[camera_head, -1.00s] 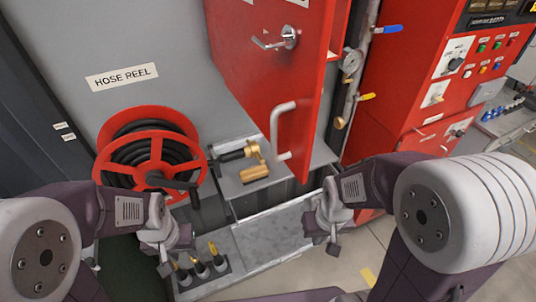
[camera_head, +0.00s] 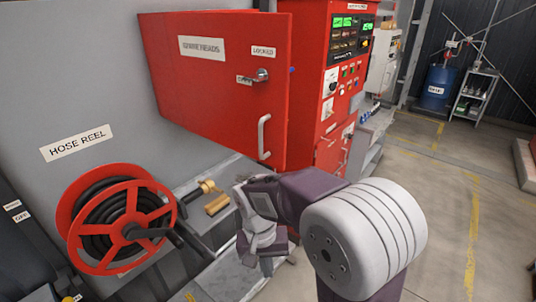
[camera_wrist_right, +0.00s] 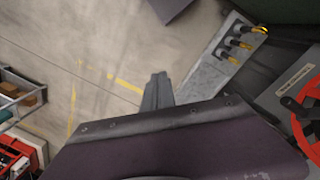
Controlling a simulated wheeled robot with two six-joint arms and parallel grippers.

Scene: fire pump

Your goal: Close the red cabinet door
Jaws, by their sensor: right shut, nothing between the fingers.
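The red cabinet door (camera_head: 215,85) carries "SPARE HEADS" and "LOCKED" labels, a silver lever latch (camera_head: 260,76) and a long vertical pull handle (camera_head: 264,137). Its free edge is on the right and it appears to stand out from the grey wall; how far open it is I cannot tell. My right gripper (camera_head: 265,265) is below the door and apart from it, pointing down over the grey bench. In the right wrist view its fingers (camera_wrist_right: 157,92) are together and empty. My left gripper is not in view.
A red hose reel (camera_head: 115,218) is at the left. A red control panel (camera_head: 335,95) stands right of the door. Open floor (camera_head: 435,215) lies at the right; a blue drum (camera_head: 437,88) is far back.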

